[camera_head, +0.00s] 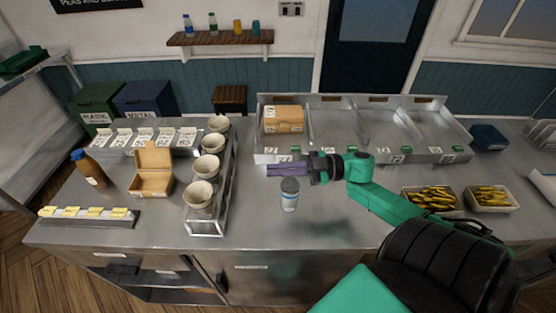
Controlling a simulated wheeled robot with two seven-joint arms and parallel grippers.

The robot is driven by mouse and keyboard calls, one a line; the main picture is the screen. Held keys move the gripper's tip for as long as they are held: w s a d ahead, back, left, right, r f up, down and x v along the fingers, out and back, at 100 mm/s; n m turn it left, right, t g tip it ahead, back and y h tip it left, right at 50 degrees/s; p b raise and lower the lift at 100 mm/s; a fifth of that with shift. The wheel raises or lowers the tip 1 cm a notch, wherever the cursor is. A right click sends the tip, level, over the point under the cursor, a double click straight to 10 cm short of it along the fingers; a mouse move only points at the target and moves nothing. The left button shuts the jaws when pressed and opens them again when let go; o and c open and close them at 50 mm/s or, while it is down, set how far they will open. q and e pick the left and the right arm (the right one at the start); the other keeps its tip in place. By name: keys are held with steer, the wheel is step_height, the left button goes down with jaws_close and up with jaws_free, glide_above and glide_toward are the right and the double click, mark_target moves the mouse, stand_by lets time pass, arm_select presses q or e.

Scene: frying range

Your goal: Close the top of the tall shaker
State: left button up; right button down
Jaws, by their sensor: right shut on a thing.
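The fingers hide the very top, so I cannot tell how the lid sits. My left gripper is not in view.
A wire rack with several paper cups (199,195) stands left of the shaker. A steel divided tray (335,130) holding a cardboard box (283,119) lies behind. Two boxes of fries (430,199) stand at right. The counter in front of the shaker is clear.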

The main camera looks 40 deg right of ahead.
steer(key=s+a+f+n+b, duration=0.2)
steer(key=f+n+b, duration=0.3)
steer(key=n, duration=0.6)
steer(key=shift+s+a+n+b, duration=0.15)
steer(key=shift+s+n+b, duration=0.2)
steer(key=shift+s, duration=0.3)
steer(key=c, duration=1)
jaws_free()
steer(key=b+v, duration=0.4)
steer(key=v, duration=0.8)
